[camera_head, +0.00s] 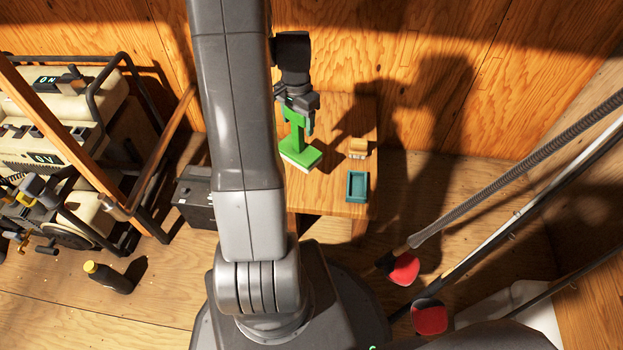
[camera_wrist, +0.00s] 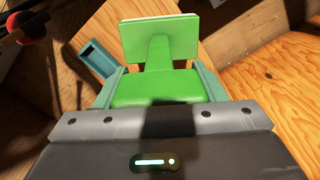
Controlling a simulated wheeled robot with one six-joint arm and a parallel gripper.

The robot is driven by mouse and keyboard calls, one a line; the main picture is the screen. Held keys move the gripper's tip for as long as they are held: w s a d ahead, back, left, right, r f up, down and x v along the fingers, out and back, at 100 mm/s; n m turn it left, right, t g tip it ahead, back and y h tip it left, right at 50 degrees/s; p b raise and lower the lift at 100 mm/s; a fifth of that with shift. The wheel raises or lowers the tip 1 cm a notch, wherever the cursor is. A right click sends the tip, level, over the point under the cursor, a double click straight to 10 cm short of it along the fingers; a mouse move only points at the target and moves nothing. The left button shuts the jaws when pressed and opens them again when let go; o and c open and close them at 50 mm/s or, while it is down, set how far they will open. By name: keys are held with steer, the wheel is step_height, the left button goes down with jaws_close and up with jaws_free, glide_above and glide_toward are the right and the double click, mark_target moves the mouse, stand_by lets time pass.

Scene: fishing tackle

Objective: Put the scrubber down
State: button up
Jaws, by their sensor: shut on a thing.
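The scrubber (camera_head: 301,153) is green, with an upright handle and a flat rectangular head with a pale underside. My gripper (camera_head: 299,117) is shut on its handle, above the small wooden table (camera_head: 345,207). The head points down, at or close above the tabletop; I cannot tell whether it touches. In the wrist view the scrubber (camera_wrist: 160,40) sits between the two teal fingers, its head away from me. My arm hides the left part of the table.
A teal tray (camera_head: 357,187) and a small wooden block-like item (camera_head: 358,148) stand on the table, right of the scrubber. A generator (camera_head: 60,150) and a dark bottle (camera_head: 108,277) are at left. Red-ended paddles (camera_head: 404,269) and long poles lie at right. A wooden wall is behind.

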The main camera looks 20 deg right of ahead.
mark_target(312, 154)
steer(key=s+d+f+m+b, duration=0.1)
steer(key=f, duration=0.2)
steer(key=s+d+f+b, duration=0.1)
steer(key=f, duration=0.2)
steer(key=d+f+m+b, duration=0.1)
steer(key=f, duration=0.3)
steer(key=shift+s+m+b, duration=0.3)
steer(key=shift+s, duration=0.1)
steer(key=shift+f, duration=0.1)
steer(key=o, duration=1.3)
